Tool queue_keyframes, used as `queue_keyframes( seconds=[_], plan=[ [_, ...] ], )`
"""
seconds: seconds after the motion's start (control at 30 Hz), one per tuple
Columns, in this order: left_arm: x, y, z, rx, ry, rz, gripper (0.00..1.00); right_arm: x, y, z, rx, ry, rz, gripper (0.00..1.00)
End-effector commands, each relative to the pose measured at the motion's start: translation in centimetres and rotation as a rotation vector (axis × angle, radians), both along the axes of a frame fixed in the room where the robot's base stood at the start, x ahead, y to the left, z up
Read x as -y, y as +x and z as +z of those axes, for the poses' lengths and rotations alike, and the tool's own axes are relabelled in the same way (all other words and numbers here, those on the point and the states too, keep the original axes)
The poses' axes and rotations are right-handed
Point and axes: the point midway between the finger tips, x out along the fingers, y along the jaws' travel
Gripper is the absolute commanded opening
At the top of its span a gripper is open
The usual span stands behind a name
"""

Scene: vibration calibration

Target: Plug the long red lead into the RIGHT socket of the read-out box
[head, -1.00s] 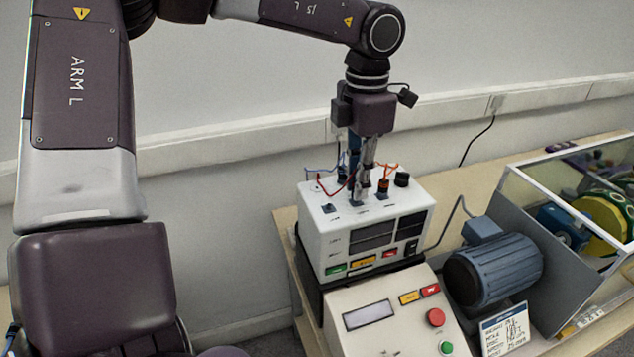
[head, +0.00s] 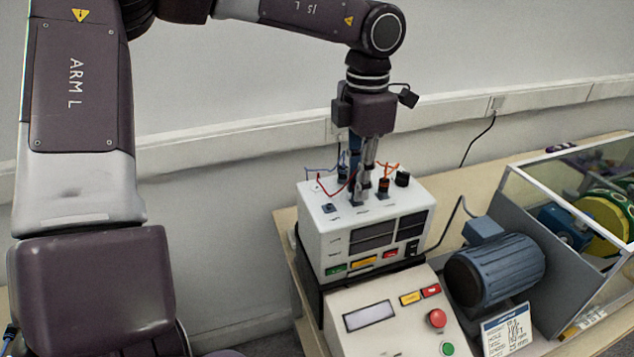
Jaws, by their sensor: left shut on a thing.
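The read-out box (head: 318,235) is a white case with dark displays on its front and sockets and plugs on top. My left gripper (head: 359,194) points straight down over the middle of its top, its fingertips close to the top face. It is shut on the plug end of the red lead (head: 327,192), which is mostly hidden between the fingers. The red lead loops to the left of the fingers. I cannot tell whether the plug is seated in a socket. My right gripper is not in view.
An orange-wired plug (head: 383,187) and a black knob (head: 402,179) stand just right of the fingers. A control panel (head: 385,335) is in front; a blue motor (head: 495,268) and a clear-walled guard (head: 560,190) are to the right.

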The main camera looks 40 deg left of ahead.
Motion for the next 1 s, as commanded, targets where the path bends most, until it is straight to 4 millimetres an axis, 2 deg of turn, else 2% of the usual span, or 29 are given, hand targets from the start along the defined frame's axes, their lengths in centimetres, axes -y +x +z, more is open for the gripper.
queue_keyframes(
  seconds=[1.0],
  plan=[
    [0.00, -0.04, -0.33, -0.001, 0.000, 0.000, 0.00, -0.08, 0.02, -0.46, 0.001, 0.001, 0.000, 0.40]
  ],
)
